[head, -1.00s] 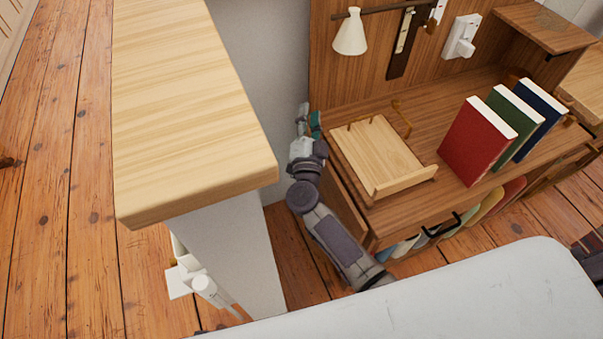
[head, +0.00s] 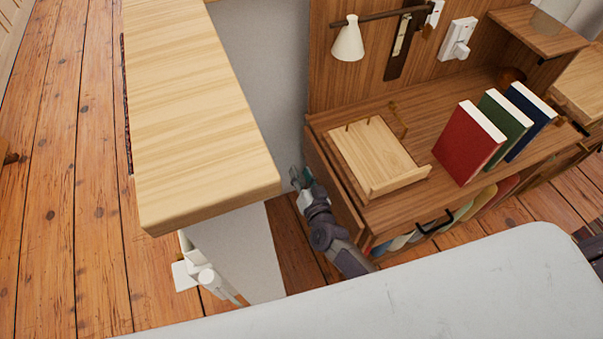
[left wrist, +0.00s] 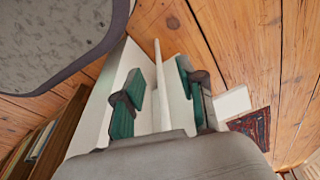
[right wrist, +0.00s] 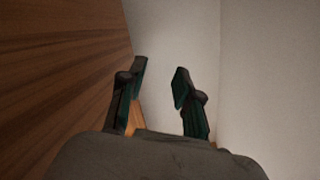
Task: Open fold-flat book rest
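The fold-flat book rest (head: 372,152), a pale wooden panel with a raised front ledge, lies flat on the desk top. A brass bracket (head: 398,122) stands at its right rear edge. My right gripper (head: 297,176) is left of the desk, apart from the rest. In the right wrist view its open, empty fingers (right wrist: 160,92) are between a brown wooden side and a pale wall.
Red (head: 468,143), green (head: 505,125) and blue (head: 532,118) books stand right of the rest. A cream lamp (head: 348,40) hangs above the desk (head: 440,110). A thick pale wooden top (head: 195,110) is at left. A white surface (head: 400,300) fills the front.

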